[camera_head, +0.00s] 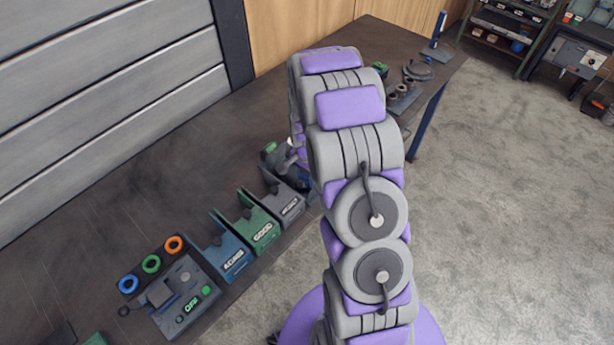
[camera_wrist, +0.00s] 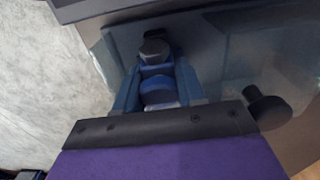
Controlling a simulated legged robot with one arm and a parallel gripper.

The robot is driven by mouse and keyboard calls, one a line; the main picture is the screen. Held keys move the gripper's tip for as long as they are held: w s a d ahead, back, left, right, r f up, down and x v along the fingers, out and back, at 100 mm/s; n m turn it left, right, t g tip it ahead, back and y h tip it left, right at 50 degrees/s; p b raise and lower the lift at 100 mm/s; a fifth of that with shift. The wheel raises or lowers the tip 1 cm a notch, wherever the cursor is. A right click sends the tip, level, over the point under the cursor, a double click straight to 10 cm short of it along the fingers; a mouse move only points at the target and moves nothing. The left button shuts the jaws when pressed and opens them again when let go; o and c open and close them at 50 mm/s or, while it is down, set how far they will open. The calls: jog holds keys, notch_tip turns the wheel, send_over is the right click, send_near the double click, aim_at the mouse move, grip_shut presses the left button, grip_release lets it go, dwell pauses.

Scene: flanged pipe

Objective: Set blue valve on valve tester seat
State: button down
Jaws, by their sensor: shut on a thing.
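In the wrist view, my gripper (camera_wrist: 157,72) has its two blue-grey fingers closed on the sides of a rounded blue valve (camera_wrist: 158,92). A dark hexagonal part (camera_wrist: 154,50) shows just beyond the valve, between the fingertips. In the head view, my gripper (camera_head: 287,157) is low over the bench, partly behind my arm, and the valve cannot be made out there. A grey device with a green display (camera_head: 182,292) stands at the near left of the bench. I cannot tell for sure which thing is the tester seat.
Blue (camera_head: 232,252), green (camera_head: 258,228) and grey (camera_head: 286,203) labelled bins line the bench's front edge, close to my gripper. Several coloured rings (camera_head: 151,264) lie by the device. Metal parts (camera_head: 403,93) sit on the far bench end. The bench's left middle is clear.

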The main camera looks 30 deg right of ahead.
jog(key=c, duration=1.1)
grip_release()
jog(key=shift+s+f, duration=0.2)
jog(key=o, duration=0.3)
jog(key=shift+w, duration=0.2)
jog(key=shift+o, duration=1.1)
jog(key=shift+r, duration=0.1)
jog(key=shift+c, duration=0.3)
jog(key=shift+o, duration=1.3)
